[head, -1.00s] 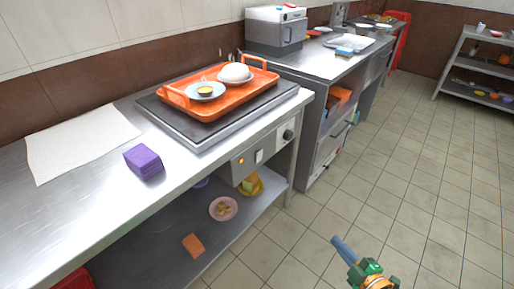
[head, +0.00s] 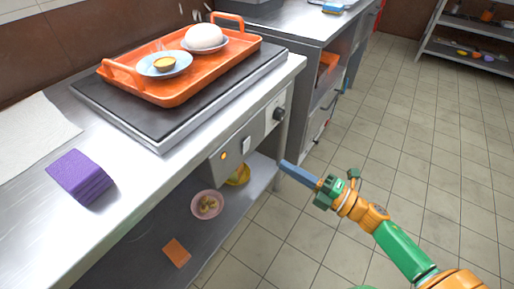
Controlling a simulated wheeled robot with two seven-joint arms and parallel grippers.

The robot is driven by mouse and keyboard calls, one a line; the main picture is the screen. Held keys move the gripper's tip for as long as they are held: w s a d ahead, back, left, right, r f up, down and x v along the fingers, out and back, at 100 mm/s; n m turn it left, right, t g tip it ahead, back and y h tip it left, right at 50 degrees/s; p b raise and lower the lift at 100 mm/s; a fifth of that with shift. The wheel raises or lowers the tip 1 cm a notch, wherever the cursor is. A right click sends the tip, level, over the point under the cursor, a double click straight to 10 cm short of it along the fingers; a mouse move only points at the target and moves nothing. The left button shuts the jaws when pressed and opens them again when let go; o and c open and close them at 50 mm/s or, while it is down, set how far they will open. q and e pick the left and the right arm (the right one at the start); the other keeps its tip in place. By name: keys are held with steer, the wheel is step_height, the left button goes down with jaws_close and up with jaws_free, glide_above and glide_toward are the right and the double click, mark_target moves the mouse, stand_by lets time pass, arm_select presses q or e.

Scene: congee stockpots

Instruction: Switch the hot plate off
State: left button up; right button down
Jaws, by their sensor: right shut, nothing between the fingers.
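The hot plate (head: 172,132) is a dark slab with a metal edge, set on the steel counter. Its front panel (head: 222,170) carries a lit orange lamp (head: 225,156), a white rocker switch (head: 246,146) and a round black knob (head: 279,114). An orange tray (head: 182,92) lies on the plate, holding a white rounded item (head: 204,36) and a blue saucer with a small yellow cup (head: 164,63). My right gripper (head: 286,167) is shut and empty, in front of and below the panel, apart from it. My left gripper is out of view.
A purple block (head: 80,177) and a pale sheet (head: 30,137) lie on the counter at the left. The lower shelf (head: 140,252) holds a pink bowl (head: 207,204), a yellow dish and an orange piece (head: 177,252). The tiled floor (head: 400,170) at the right is clear.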

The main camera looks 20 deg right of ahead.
mark_target(247, 142)
steer(key=x, duration=0.9)
steer(key=shift+w+a, duration=0.1)
steer(key=shift+w, duration=0.1)
steer(key=shift+w+a, duration=0.15)
steer(key=shift+r, duration=0.1)
steer(key=shift+w+r, duration=0.1)
steer(key=shift+w, duration=0.05)
